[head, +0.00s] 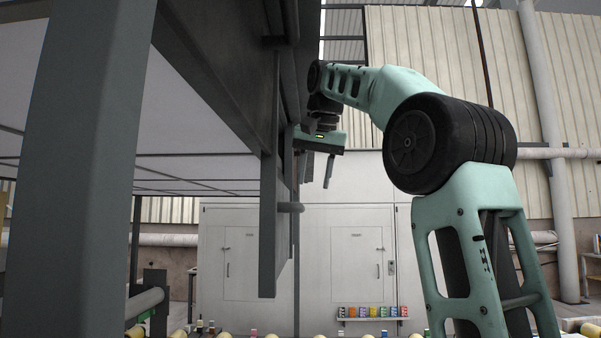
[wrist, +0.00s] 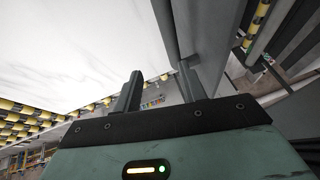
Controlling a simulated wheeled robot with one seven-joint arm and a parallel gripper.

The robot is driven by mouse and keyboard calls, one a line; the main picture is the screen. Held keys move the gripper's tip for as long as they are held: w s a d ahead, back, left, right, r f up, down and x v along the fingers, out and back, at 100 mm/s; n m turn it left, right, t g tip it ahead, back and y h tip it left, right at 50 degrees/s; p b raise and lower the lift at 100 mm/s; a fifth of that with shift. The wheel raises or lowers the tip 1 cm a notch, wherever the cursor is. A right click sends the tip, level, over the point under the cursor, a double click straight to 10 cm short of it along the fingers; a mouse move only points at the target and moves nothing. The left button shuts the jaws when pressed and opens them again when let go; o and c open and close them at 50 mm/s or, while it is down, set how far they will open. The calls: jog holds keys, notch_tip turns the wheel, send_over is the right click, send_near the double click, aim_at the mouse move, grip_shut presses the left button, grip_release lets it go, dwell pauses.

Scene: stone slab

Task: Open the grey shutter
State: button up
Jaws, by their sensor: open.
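The grey shutter appears to be the dark grey upright panel (head: 268,230) hanging edge-on left of centre in the head view, with a short round bar (head: 290,207) sticking out of its right side. I cannot tell its full extent from this angle. My gripper (head: 319,170) is just right of the panel and above the round bar, fingers pointing down, apart and empty. In the wrist view my gripper (wrist: 158,85) shows two separated fingers. A long grey bar (wrist: 205,30) runs close by the right finger; I cannot tell whether they touch.
A thick grey post (head: 75,150) and an overhead grey beam (head: 215,70) fill the left of the head view. White cabinets (head: 310,255) stand behind. Open room lies between gripper and cabinets.

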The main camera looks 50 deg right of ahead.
jog(key=shift+n+y, duration=0.3)
jog(key=shift+n, duration=0.1)
jog(key=shift+w+a+f+p, duration=0.15)
jog(key=shift+w+f, duration=0.45)
jog(key=shift+f, duration=0.3)
jog(key=shift+w+a+f+p, duration=0.1)
jog(key=shift+w+f+p, duration=0.1)
jog(key=shift+w+f, duration=0.55)
jog(key=shift+w+a+f+p, duration=0.15)
jog(key=shift+w+f, duration=0.3)
jog(key=shift+f, duration=0.55)
jog(key=shift+d, duration=0.1)
jog(key=shift+r, duration=0.1)
grip_shut()
